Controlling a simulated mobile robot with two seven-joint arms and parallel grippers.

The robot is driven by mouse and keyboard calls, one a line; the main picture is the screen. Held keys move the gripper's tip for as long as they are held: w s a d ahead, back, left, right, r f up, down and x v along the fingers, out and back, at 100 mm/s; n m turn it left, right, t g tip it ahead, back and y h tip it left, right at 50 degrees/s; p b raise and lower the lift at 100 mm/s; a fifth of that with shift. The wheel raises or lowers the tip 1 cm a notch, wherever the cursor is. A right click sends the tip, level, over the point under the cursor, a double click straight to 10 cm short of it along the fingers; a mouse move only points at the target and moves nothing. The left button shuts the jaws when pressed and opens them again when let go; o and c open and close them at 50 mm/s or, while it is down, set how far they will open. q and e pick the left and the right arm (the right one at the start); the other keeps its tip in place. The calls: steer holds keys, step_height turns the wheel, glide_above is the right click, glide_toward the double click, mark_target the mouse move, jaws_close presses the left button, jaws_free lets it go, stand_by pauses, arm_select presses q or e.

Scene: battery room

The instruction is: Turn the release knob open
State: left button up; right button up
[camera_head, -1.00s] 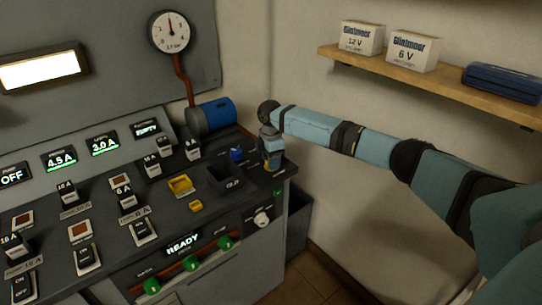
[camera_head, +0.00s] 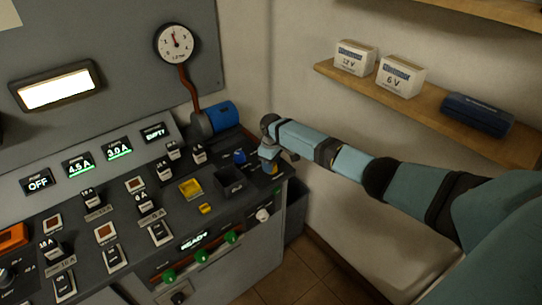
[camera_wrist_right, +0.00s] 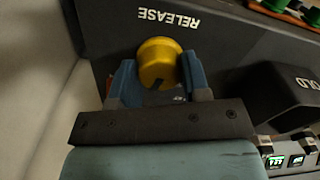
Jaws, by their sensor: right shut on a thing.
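The release knob (camera_wrist_right: 158,62) is yellow and round, with a dark mark on its near edge. It sits on the dark panel beside the white word RELEASE in the right wrist view. My right gripper (camera_head: 270,164) is at the right end of the console in the head view. In the wrist view its two blue-grey fingers stand on either side of the knob and are shut on it. In the head view the gripper hides most of the knob. My left gripper is in neither current view.
A blue knob (camera_head: 239,157) and a dark open holder (camera_head: 229,181) lie just left of my right gripper. A blue cylinder (camera_head: 218,116) is behind them. A wall shelf (camera_head: 425,104) with boxes is above my right arm. A READY display (camera_head: 194,241) is lit on the front.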

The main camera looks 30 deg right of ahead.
steer(key=m+p, duration=0.3)
steer(key=shift+r+m, duration=0.2)
steer(key=shift+m, duration=0.1)
steer(key=shift+f+m+p, duration=0.1)
steer(key=shift+m+p, duration=0.5)
steer(key=shift+m, duration=0.4)
arm_select(q)
steer(key=r, duration=0.5)
steer(key=shift+a+r+p, duration=0.15)
steer(key=shift+a+p, duration=0.15)
steer(key=shift+a, duration=0.05)
arm_select(e)
steer(key=shift+m, duration=0.5)
arm_select(q)
steer(key=shift+r, duration=0.1)
arm_select(e)
steer(key=o, duration=0.9)
steer(key=shift+f, duration=0.1)
arm_select(q)
steer(key=shift+d+f, duration=0.1)
steer(key=shift+f, duration=0.1)
arm_select(e)
steer(key=r, duration=1.4)
steer(key=shift+d, duration=0.2)
steer(key=shift+f, duration=0.1)
